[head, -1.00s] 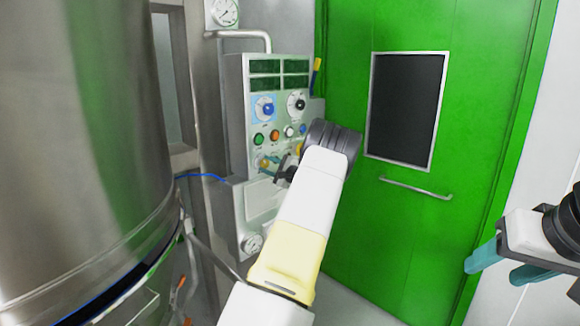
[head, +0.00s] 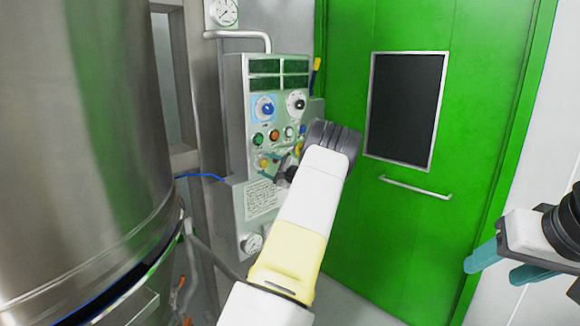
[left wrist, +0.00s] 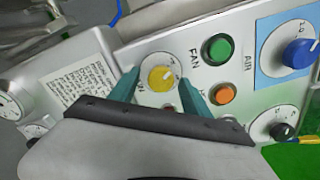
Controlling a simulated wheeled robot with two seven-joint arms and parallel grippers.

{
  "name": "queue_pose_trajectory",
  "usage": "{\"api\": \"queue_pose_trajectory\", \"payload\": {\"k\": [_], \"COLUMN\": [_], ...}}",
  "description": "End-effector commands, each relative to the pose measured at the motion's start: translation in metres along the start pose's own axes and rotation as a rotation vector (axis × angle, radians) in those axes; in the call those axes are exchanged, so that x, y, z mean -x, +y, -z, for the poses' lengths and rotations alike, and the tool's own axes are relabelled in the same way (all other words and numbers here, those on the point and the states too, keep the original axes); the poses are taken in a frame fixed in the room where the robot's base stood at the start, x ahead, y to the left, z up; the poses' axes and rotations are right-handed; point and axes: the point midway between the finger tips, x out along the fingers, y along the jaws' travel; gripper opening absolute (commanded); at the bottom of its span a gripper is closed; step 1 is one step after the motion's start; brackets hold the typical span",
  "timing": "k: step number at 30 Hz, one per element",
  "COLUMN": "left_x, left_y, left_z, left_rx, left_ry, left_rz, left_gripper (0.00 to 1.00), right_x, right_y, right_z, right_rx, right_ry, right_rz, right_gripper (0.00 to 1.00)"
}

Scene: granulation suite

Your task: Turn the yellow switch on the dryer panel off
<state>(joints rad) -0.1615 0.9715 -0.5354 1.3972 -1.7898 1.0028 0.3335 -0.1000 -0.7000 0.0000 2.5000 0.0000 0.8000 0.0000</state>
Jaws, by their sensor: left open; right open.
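The dryer panel (head: 285,95) is a light grey box left of the green door in the head view. Its yellow switch (left wrist: 160,78) is a round knob on a pale dial plate in the left wrist view; it is small in the head view (head: 263,162). My left gripper (left wrist: 158,88) is open, with one teal fingertip on each side of the yellow switch. I cannot tell whether the fingers touch it. The switch's setting is too small to read. My right gripper (head: 503,267) is open and empty at the far right, away from the panel.
A green button (left wrist: 217,49), an orange button (left wrist: 222,93) and a blue knob (left wrist: 299,53) are close to the fingers. A large steel vessel (head: 85,130) fills the left. The green door (head: 470,110) has a handle (head: 415,187).

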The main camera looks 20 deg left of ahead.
Motion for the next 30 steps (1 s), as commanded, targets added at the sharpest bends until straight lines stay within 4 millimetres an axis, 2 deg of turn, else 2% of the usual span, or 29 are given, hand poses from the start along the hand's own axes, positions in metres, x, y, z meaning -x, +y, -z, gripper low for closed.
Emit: {"api": "queue_pose_trajectory", "payload": {"k": [10,15,30], "left_x": [0.053,0.072,0.077], "left_y": [-0.001,-0.001,0.000], "left_z": [0.001,0.001,0.001], "left_rx": [-0.001,0.001,0.000], "left_ry": [0.003,0.002,0.001], "left_rz": [0.000,0.001,0.000], "left_gripper": [0.56,0.56,0.56], "right_x": [0.000,0.000,0.000], "right_y": [0.000,0.000,0.000], "right_z": [0.000,0.000,0.000], "right_rx": [0.000,0.000,0.000], "right_ry": [0.000,0.000,0.000], "right_rz": [0.000,0.000,0.000], "right_gripper": [0.54,0.54,0.54]}}
